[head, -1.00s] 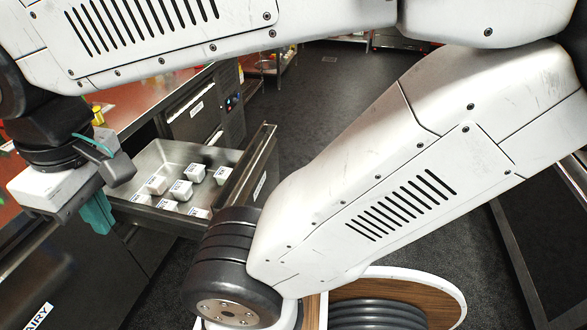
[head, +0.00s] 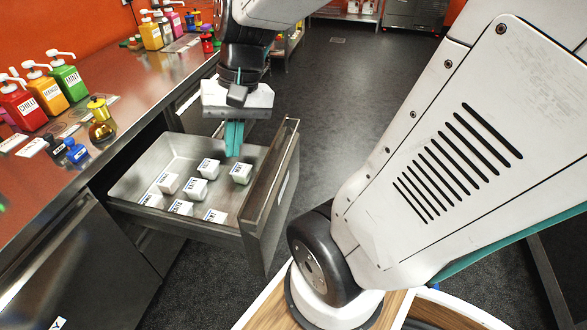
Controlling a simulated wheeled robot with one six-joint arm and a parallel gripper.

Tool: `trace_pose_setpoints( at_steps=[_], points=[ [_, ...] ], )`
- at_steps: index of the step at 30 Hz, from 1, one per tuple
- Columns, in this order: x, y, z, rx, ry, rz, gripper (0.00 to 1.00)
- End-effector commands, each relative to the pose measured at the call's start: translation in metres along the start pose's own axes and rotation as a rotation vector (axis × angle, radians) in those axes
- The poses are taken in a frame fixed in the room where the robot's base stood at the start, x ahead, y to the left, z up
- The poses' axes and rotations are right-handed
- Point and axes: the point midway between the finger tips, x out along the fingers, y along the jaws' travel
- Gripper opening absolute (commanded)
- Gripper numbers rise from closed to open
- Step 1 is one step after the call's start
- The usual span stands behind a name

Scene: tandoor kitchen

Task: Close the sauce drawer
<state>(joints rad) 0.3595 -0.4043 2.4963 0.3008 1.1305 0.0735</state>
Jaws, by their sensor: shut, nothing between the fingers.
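The sauce drawer (head: 274,190) is a steel drawer pulled well out from under the counter. Several small white labelled tubs (head: 198,187) lie spread in it. My gripper (head: 233,153) has teal fingers that point down, shut and empty. In the picture the fingertips overlap the far part of the drawer, left of its front panel. I cannot tell whether they are above its floor or beyond its far side wall.
The steel counter (head: 122,104) carries red, orange and green pump bottles (head: 45,90), small jars (head: 76,152) and labels at the left. More bottles stand at its far end. My arm fills the right side. Dark floor (head: 345,95) is clear beyond the drawer.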

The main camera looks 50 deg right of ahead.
Motion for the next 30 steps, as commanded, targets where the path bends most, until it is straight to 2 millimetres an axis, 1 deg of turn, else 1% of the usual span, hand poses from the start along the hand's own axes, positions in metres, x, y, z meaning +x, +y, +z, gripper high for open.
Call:
trace_pose_setpoints(
  at_steps=[1,3,5,6,8,9,11,12,14,15,17,18,21,22,24,26,28,30],
  points=[
    [0.008,0.011,-0.020,0.127,-0.025,-0.047,0.00],
    [0.018,0.025,-0.046,0.298,-0.047,-0.119,0.00],
    [0.026,0.041,-0.068,0.447,-0.063,-0.182,0.00],
    [0.032,0.054,-0.082,0.548,-0.071,-0.224,0.00],
    [0.043,0.076,-0.103,0.701,-0.082,-0.287,0.00],
    [0.049,0.093,-0.115,0.805,-0.087,-0.331,0.00],
    [0.061,0.121,-0.132,0.962,-0.094,-0.395,0.00],
    [0.069,0.142,-0.142,1.066,-0.099,-0.438,0.00],
    [0.083,0.175,-0.154,1.226,-0.102,-0.502,0.00],
    [0.092,0.197,-0.160,1.328,-0.105,-0.544,0.00],
    [0.106,0.229,-0.166,1.475,-0.107,-0.603,0.00],
    [0.116,0.249,-0.167,1.564,-0.110,-0.638,0.00],
    [0.138,0.292,-0.167,1.755,-0.113,-0.714,0.00],
    [0.143,0.302,-0.166,1.800,-0.114,-0.732,0.00],
    [0.154,0.322,-0.163,1.886,-0.115,-0.766,0.00],
    [0.160,0.333,-0.161,1.937,-0.117,-0.787,0.00],
    [0.166,0.340,-0.160,1.972,-0.118,-0.800,0.00],
    [0.170,0.342,-0.161,1.988,-0.118,-0.806,0.00]
  ],
)
